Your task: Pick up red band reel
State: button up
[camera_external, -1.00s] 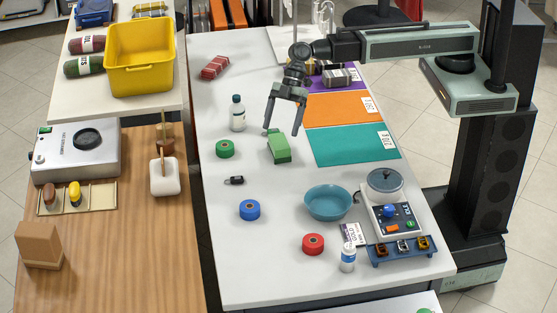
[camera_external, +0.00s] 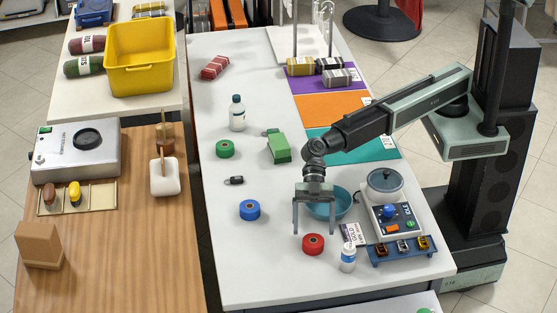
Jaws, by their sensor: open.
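The red band reel (camera_external: 313,245) lies flat on the white table near its front, left of a small white bottle. My gripper (camera_external: 314,232) is open, with its two fingers pointing down. In the picture its fingertips are just above and to either side of the reel. I cannot tell the exact height of the fingertips over the table. Nothing is between the fingers.
A teal bowl (camera_external: 342,205) stands right behind my gripper, partly hidden by it. The white bottle (camera_external: 348,259), a card (camera_external: 353,234) and a scale (camera_external: 391,219) are to the right. A blue reel (camera_external: 249,210) lies to the left. The table front left is clear.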

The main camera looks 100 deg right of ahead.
aim_at(313, 238)
notch_tip(313, 238, down, 4)
jog(key=b, duration=0.3)
jog(key=shift+r+b, duration=0.1)
jog(key=shift+b, duration=0.2)
jog(key=b+x, duration=0.1)
jog(key=x, duration=0.2)
jog(key=shift+r, duration=0.2)
jog(key=c, duration=1.5)
jog(key=shift+o, duration=0.2)
jog(key=shift+r, duration=0.15)
